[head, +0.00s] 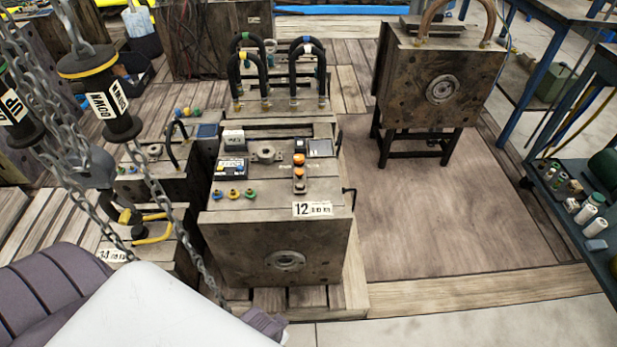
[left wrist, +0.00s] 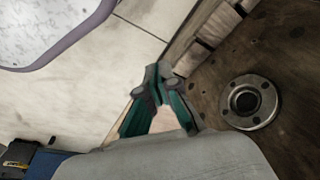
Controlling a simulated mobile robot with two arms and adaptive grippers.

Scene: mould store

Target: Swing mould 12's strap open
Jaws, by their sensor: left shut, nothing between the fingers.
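Mould 12 (head: 275,230) is a brown, worn steel block in the middle of the head view, with a white "12" label (head: 314,209) on its top front edge. A short dark strip with orange ends (head: 299,174) lies on its top near the label; it may be the strap, but it is too small to tell if it is open. My left gripper (left wrist: 158,82) has green fingers, tips together and empty, in the left wrist view. A round flange (left wrist: 250,102), seemingly on the mould's front face, is to its right. The gripper is hidden in the head view. My right gripper is not in view.
Chains with a black-yellow pendant (head: 100,95) hang at the left. A smaller mould labelled with a white tag (head: 117,255) stands left of mould 12. Another mould (head: 440,85) stands on a black stand at the right. The floor between them (head: 440,210) is clear.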

